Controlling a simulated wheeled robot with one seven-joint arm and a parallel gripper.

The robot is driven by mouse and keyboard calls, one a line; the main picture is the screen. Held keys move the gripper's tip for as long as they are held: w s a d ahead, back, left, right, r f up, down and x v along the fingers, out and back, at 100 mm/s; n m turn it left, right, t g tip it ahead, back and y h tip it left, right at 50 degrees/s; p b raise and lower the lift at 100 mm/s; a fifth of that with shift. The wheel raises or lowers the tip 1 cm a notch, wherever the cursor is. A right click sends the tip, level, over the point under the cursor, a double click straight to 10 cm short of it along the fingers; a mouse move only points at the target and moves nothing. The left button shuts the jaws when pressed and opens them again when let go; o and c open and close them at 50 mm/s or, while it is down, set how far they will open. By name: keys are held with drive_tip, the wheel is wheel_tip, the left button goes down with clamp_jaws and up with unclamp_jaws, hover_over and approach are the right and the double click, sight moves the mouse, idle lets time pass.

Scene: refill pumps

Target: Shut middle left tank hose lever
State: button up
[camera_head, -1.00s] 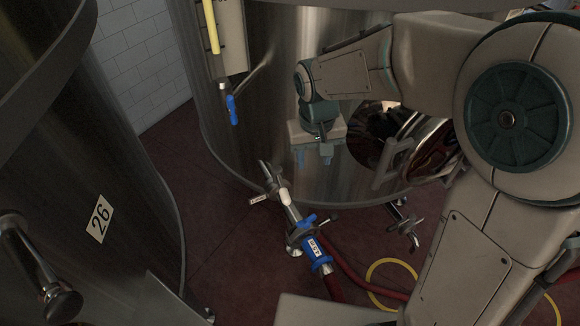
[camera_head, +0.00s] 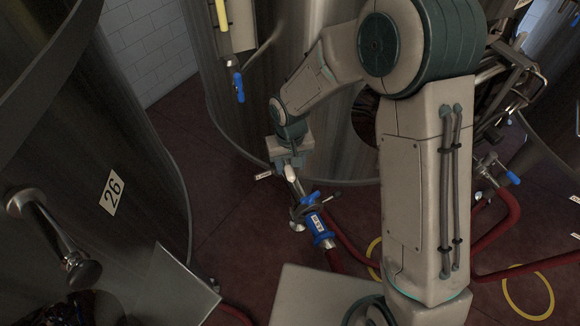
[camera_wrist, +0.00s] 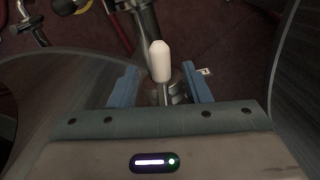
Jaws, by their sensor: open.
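The hose lever has a white rounded grip (camera_wrist: 160,62) and sits on the metal pipe at the foot of the middle tank (camera_head: 300,30). In the head view the white grip (camera_head: 291,173) shows just below my gripper (camera_head: 290,162). In the wrist view my gripper (camera_wrist: 160,88) is open, with one blue finger on each side of the lever. The lever stands between the fingers with a gap on both sides. A blue hose coupling (camera_head: 318,226) with a label joins the pipe to a red hose. My gripper partly hides the pipe's tank end.
A blue-handled valve (camera_head: 238,86) hangs on the tank's side below a yellow-marked gauge. Tank 26 (camera_head: 112,192) stands at the left. Red hoses (camera_head: 497,262) and yellow rings (camera_head: 528,292) lie on the dark red floor at the right.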

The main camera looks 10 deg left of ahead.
drive_tip(key=shift+f, duration=1.2)
clamp_jaws()
